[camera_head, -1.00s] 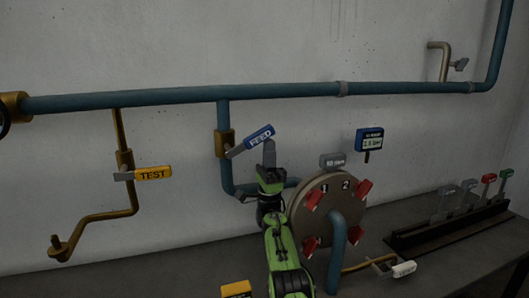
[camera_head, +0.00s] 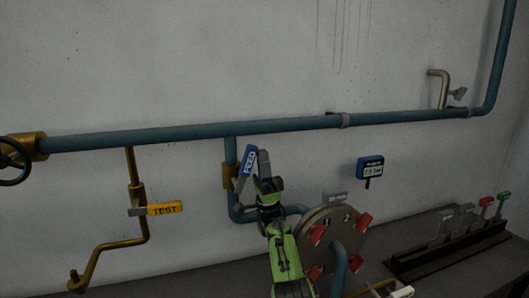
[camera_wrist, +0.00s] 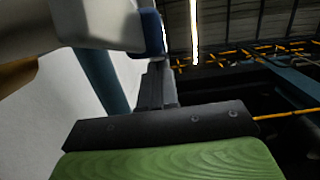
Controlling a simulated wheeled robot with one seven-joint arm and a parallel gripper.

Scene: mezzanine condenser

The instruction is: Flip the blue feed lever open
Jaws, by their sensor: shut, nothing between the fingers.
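The blue FEED lever (camera_head: 248,162) sits on a brass valve body (camera_head: 229,177) on the vertical blue pipe. It is steeply tilted, close to in line with that pipe, with its labelled end up. My gripper (camera_head: 264,161) is shut and empty, just right of the lever. In the wrist view, my shut fingers (camera_wrist: 157,85) point up beside the lever's blue end (camera_wrist: 153,32) and grey shank (camera_wrist: 90,22). They look touching or nearly so; I cannot tell which. The brass valve (camera_wrist: 16,74) shows at the left edge there.
The yellow TEST lever (camera_head: 164,209) is at the left. A round flange with red clamps (camera_head: 318,234) is below right of my gripper. A rack with coloured levers (camera_head: 450,250) stands far right.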

